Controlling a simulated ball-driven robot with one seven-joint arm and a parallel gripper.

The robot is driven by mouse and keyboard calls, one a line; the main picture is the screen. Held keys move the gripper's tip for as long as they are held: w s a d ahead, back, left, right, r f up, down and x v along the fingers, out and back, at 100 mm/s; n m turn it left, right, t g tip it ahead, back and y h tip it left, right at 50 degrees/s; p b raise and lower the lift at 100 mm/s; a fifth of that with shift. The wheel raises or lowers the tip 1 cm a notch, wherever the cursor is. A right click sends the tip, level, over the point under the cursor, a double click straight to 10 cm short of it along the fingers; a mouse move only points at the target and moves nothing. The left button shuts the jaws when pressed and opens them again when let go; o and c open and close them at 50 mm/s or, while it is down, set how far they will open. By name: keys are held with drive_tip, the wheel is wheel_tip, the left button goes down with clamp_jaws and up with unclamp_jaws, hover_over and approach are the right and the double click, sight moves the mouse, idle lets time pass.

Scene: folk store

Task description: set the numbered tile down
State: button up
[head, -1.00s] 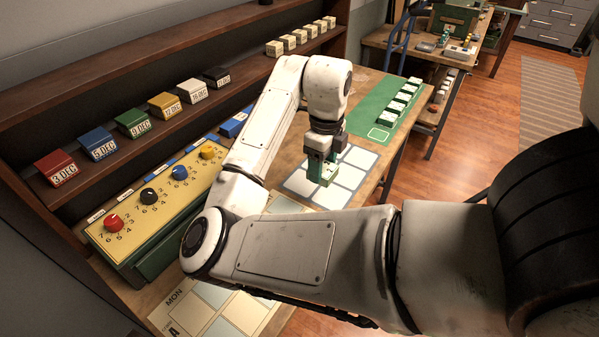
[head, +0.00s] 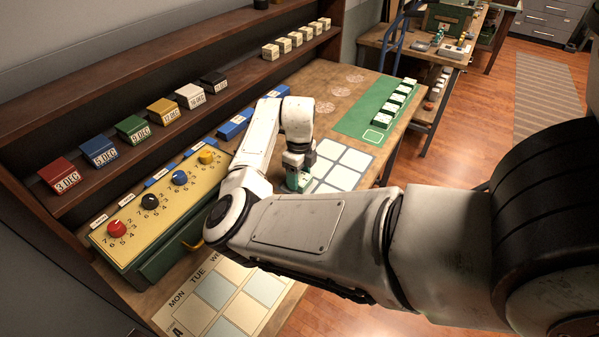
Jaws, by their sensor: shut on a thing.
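My gripper (head: 298,175) is shut on a green tile (head: 299,181) in the middle of the head view. The tile is low over the left part of a sheet of pale squares (head: 342,176), partly hidden by the gripper. I cannot tell whether it touches the sheet. Any number on the tile is too small to read. A green mat (head: 352,124) to the right carries a row of green tiles with white tops (head: 399,101) and an empty outlined square (head: 373,135).
A yellow panel with coloured knobs (head: 165,215) stands left of my arm. A calendar board (head: 230,303) lies at the front. Coloured date blocks (head: 133,129) line the shelf. Blue blocks (head: 235,123) sit behind my arm. The bench's right edge drops to the wooden floor (head: 466,145).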

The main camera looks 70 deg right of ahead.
drive_tip(key=shift+f, duration=0.25)
drive_tip(key=o, duration=1.2)
drive_tip(key=shift+c, duration=0.2)
wheel_tip(320, 180, up, 12)
drive_tip(key=b, duration=0.2)
drive_tip(key=shift+r, duration=0.2)
